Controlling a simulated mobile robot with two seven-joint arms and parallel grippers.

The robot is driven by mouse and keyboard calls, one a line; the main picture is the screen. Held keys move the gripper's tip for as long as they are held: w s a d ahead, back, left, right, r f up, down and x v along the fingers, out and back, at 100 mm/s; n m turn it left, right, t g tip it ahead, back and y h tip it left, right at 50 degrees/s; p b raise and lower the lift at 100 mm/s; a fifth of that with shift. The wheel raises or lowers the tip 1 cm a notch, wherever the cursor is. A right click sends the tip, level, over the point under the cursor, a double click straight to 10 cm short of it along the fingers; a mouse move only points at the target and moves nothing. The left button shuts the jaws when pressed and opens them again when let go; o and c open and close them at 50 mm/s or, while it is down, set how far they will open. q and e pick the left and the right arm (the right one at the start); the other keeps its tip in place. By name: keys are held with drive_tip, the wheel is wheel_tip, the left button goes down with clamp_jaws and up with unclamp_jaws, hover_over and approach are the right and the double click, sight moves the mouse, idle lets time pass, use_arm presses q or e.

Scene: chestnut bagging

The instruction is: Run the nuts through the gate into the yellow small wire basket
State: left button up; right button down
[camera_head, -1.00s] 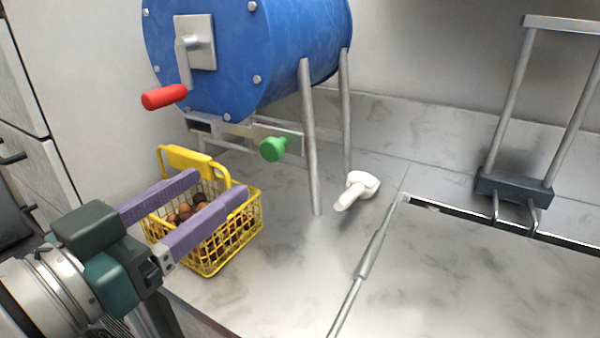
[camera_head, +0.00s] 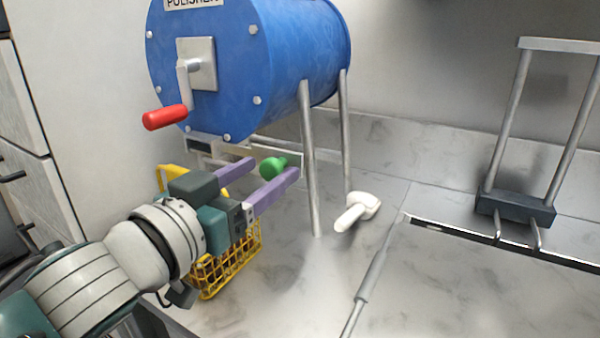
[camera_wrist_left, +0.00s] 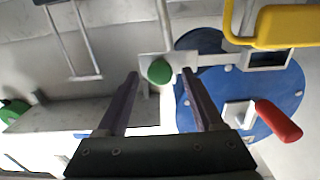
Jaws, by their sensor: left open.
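The blue polisher drum (camera_head: 225,70) stands on metal legs. Under it is a metal gate slide with a green knob (camera_head: 273,166), which also shows in the left wrist view (camera_wrist_left: 159,71). The yellow wire basket (camera_head: 228,260) sits on the counter below, mostly behind my left gripper, so its inside is hidden. Its yellow handle shows in the left wrist view (camera_wrist_left: 290,27). My left gripper (camera_head: 274,167) is open, its purple fingers pointing at the knob, one on either side of it in the picture. I see no contact with the knob. My right gripper is not in view.
A red-handled crank (camera_head: 165,117) sticks out from the drum's front. A white scoop-like object (camera_head: 358,212) lies right of the drum's legs. A metal frame with a dark base (camera_head: 516,205) stands at the right.

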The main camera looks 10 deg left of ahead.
use_arm(q)
drive_tip(key=shift+c, duration=0.3)
clamp_jaws()
idle(1.0)
